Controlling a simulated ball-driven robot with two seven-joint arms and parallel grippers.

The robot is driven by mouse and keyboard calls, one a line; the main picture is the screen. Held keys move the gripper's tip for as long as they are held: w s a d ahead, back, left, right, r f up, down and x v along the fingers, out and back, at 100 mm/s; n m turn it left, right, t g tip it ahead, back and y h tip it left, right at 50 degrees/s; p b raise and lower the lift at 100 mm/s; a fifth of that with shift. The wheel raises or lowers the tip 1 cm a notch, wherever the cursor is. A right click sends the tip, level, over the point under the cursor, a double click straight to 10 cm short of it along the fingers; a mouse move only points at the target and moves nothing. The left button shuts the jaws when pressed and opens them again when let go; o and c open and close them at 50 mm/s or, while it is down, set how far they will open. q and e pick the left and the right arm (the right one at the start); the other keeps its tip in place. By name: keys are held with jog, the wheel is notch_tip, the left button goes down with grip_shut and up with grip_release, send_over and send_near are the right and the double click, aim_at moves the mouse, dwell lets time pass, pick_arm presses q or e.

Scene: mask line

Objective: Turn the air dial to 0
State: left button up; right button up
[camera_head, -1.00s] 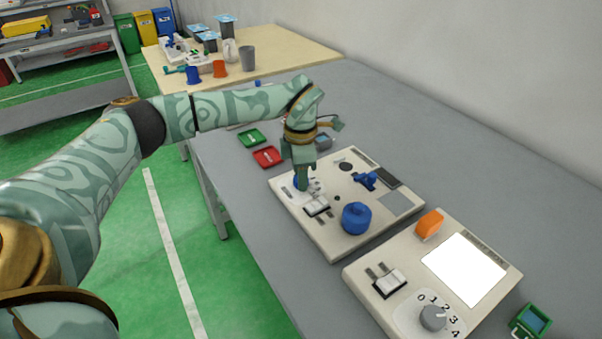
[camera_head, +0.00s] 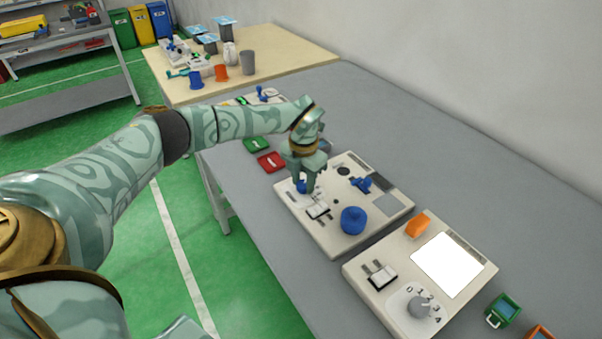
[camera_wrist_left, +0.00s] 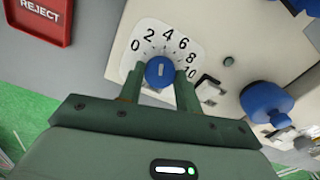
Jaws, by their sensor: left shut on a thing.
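The air dial is a small blue knob (camera_wrist_left: 159,70) on a white face numbered 0 to 10, and it shows partly in the head view (camera_head: 300,187). Its short white mark points up in the wrist view, roughly between 2 and 4. The 0 is at the upper left of the face. My left gripper (camera_head: 307,187) is over the far cream panel (camera_head: 339,243). In the left wrist view its two fingers (camera_wrist_left: 159,80) are shut on the dial, one on each side. My right gripper is not in view.
A blue round knob (camera_head: 353,220), a white rocker switch (camera_head: 317,209) and a blue valve handle (camera_head: 362,184) are on the same panel. A red REJECT tray (camera_head: 271,162) lies beside it. A nearer panel has a grey dial (camera_head: 419,307) and an orange switch (camera_head: 418,225).

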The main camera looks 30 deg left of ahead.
aim_at(303, 184)
pick_arm(q)
jog(key=n+p, duration=0.1)
jog(key=n, duration=0.1)
jog(key=n+p, duration=0.3)
jog(key=shift+r+n, duration=0.25)
jog(key=shift+n, duration=0.05)
jog(key=n+p, duration=0.2)
jog(key=n, duration=0.2)
jog(key=shift+f+n+p, duration=0.15)
jog(key=shift+n+p, duration=0.15)
jog(key=shift+p, duration=0.1)
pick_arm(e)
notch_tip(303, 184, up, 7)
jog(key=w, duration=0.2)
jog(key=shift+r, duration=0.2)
pick_arm(q)
jog(key=o, duration=1)
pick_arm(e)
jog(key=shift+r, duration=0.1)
pick_arm(q)
notch_tip(303, 184, up, 16)
jog(key=p, duration=0.3)
jog(key=shift+p, duration=0.4)
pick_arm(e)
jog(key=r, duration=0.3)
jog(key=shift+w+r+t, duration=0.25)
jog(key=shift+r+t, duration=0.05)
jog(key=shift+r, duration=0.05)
